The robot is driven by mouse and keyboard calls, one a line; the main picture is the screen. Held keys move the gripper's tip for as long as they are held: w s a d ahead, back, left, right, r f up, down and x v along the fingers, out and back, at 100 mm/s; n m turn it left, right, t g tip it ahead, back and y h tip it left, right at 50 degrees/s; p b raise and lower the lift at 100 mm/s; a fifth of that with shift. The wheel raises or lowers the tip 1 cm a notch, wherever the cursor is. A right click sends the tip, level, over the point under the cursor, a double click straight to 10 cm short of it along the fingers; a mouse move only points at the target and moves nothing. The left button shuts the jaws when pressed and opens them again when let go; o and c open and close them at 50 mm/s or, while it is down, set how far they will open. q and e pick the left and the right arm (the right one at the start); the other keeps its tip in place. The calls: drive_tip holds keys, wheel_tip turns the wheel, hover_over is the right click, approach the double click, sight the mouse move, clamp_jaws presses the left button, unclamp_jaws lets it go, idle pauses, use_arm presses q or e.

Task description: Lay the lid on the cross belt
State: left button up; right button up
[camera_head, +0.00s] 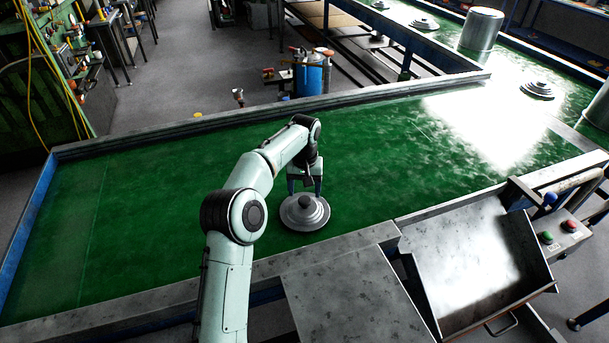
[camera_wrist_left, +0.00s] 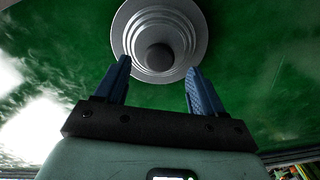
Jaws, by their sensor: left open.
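A grey stepped lid (camera_head: 305,213) with a dark knob lies flat on the green belt (camera_head: 150,200), near the belt's front edge. My left gripper (camera_head: 305,188) is over the far side of the lid, pointing down. In the left wrist view the lid (camera_wrist_left: 160,62) sits at the top, with its knob beyond and between the fingertips. The two blue fingers (camera_wrist_left: 158,80) are spread apart with nothing between them. From the head view I cannot tell the exact gap between fingertips and lid. My right gripper is not in view.
Another lid (camera_head: 537,90) and a metal pot (camera_head: 481,29) stand on the belt at the far right. A metal chute (camera_head: 478,262) and a button box (camera_head: 560,234) are at the front right. The belt's left part is clear.

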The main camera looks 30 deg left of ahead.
sight(305, 200)
use_arm(q)
wheel_tip(305, 200, up, 7)
idle(0.3)
drive_tip(key=shift+f, duration=0.15)
idle(0.3)
